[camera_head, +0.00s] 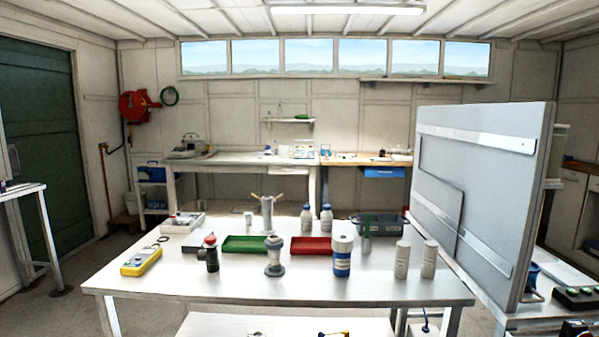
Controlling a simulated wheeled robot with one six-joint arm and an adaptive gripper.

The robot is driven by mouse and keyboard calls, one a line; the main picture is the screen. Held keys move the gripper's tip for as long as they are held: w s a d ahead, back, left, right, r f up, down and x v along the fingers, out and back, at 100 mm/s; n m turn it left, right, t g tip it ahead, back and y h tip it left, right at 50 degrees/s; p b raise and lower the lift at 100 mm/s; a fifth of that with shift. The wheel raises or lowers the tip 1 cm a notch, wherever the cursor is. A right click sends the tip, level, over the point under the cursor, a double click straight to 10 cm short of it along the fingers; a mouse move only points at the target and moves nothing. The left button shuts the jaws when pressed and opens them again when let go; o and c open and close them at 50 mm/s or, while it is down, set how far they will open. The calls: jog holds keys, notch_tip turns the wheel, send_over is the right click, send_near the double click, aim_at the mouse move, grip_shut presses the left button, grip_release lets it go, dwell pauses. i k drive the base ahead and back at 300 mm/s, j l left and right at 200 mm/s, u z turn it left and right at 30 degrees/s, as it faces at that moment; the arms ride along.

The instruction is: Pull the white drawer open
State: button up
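A white drawer front (289,171) shows under the top of the long back bench, left of a blue drawer (385,172). It looks closed and level with the bench edge, but it is small and far off, and I cannot make out a handle. The front table stands between my camera and it. My gripper is not in this view, so its state does not show.
A white table (200,284) with bottles, a red tray (310,246), a green tray (245,244) and a yellow meter (141,261) fills the foreground. A large grey panel (480,190) stands at right. Open floor (82,282) lies to the left.

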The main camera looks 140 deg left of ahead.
aim_at(278, 170)
jog(key=u, duration=4.45)
jog(key=i+j+u, duration=0.15)
jog(key=j+u, duration=0.25)
jog(key=i+j+u, duration=0.2)
jog(key=u, duration=0.2)
jog(key=i+j+u, duration=0.25)
jog(key=j+u, duration=0.15)
jog(key=i+j+u, duration=0.2)
jog(key=u, duration=0.2)
jog(key=i+j+u, duration=0.2)
jog(key=i+u, duration=0.2)
jog(key=i+j+u, duration=0.1)
jog(key=i+u, duration=0.25)
jog(key=i+z, duration=0.3)
jog(key=i+j+z, duration=0.15)
jog(key=i+z, duration=0.15)
jog(key=i, duration=0.2)
jog(key=i+l+z, duration=0.1)
jog(key=i+z, duration=0.85)
jog(key=i, duration=1.2)
